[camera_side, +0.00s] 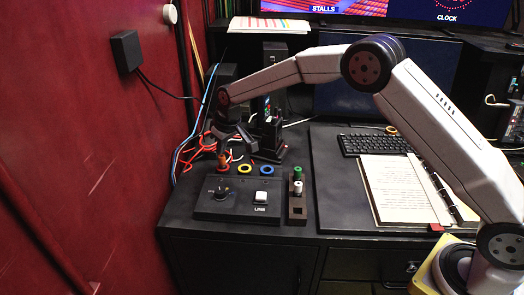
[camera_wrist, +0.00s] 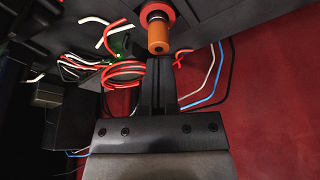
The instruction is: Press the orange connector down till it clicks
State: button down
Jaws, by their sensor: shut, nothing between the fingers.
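The orange connector (camera_side: 222,162) stands upright at the back left of the black control box (camera_side: 205,208). In the wrist view the orange connector (camera_wrist: 158,40) is a short cylinder with a dark hole in its end, inside a red ring (camera_wrist: 169,11). My gripper (camera_side: 223,148) points down over the connector in the side view. In the wrist view my gripper (camera_wrist: 159,62) is shut and empty, its tips right by the connector's end. I cannot tell if they touch it. How deep the connector sits is hidden.
A yellow ring (camera_side: 245,168) and a blue ring (camera_side: 267,169) lie right of the connector. The box has a knob (camera_side: 219,193) and a white button (camera_side: 261,196). A rack (camera_side: 297,207) with green and white connectors stands to the right. Red cables (camera_wrist: 122,72) lie behind.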

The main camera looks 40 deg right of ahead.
jog(key=shift+f, duration=0.8)
dwell(0.4)
jog(key=shift+r, duration=3.6)
jog(key=shift+s+d, duration=0.1)
jog(key=shift+s+d, duration=0.1)
jog(key=shift+s, duration=0.05)
jog(key=s+d+f+m, duration=0.1)
jog(key=s+d, duration=0.2)
jog(key=s, duration=0.8)
jog(key=s+d+f+m, duration=0.1)
jog(key=s+d, duration=0.2)
jog(key=s, duration=0.8)
jog(key=s+d+f+m, duration=0.1)
jog(key=s+d+f, duration=0.1)
jog(key=s, duration=0.9)
jog(key=shift+s+d+g+h, duration=0.3)
jog(key=shift+d+h, duration=0.1)
jog(key=shift+d, duration=0.4)
